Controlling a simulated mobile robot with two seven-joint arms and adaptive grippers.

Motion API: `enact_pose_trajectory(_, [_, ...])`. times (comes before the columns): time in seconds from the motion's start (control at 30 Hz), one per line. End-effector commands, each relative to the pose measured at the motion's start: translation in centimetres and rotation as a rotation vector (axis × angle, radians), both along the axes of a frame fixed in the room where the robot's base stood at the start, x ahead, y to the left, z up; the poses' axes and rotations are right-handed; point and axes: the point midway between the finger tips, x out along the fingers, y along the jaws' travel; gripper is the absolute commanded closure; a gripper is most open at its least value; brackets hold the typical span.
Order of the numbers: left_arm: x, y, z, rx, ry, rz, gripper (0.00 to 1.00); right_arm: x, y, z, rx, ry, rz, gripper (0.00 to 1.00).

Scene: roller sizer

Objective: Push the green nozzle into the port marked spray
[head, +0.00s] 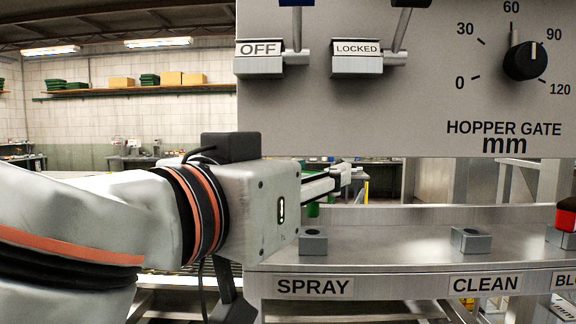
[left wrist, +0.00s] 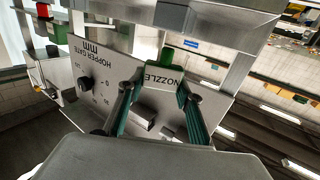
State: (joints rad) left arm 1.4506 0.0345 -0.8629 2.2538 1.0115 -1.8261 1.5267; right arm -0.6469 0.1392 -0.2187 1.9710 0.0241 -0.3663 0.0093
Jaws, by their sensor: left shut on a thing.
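The green nozzle (head: 313,210) hangs upright below my left gripper (head: 338,176) in the head view. Its lower end shows just above the grey port block (head: 313,241) over the SPRAY label (head: 313,287), with a small gap between them. The fingers hide most of the nozzle in the head view. My right gripper is not in view.
A similar port block (head: 470,240) stands over the CLEAN label (head: 485,283), and a red-topped part (head: 567,216) sits at the right edge. The grey control panel (head: 400,115) with levers and a dial hangs above the steel ledge (head: 395,238). The ledge between the ports is clear.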

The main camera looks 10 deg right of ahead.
Motion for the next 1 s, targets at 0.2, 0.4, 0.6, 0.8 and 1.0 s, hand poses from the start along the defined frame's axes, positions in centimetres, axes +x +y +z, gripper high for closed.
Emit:
enact_pose_trajectory(0.2, [0.02,0.01,-0.79,-0.001,0.001,0.0,0.82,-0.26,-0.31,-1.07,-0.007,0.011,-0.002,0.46])
enact_pose_trajectory(0.4, [0.02,0.0,-0.73,-0.001,0.001,0.0,0.82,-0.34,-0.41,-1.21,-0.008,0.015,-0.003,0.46])
enact_pose_trajectory(0.6, [0.02,0.0,-0.72,-0.001,0.001,0.0,0.82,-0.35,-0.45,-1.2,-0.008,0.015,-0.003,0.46])
enact_pose_trajectory(0.8, [0.02,0.0,-0.69,0.0,0.001,0.0,0.82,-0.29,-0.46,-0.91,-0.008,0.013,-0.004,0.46])
enact_pose_trajectory(1.0, [0.01,0.0,-0.65,0.0,0.001,0.0,0.82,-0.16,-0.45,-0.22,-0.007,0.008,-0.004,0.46])
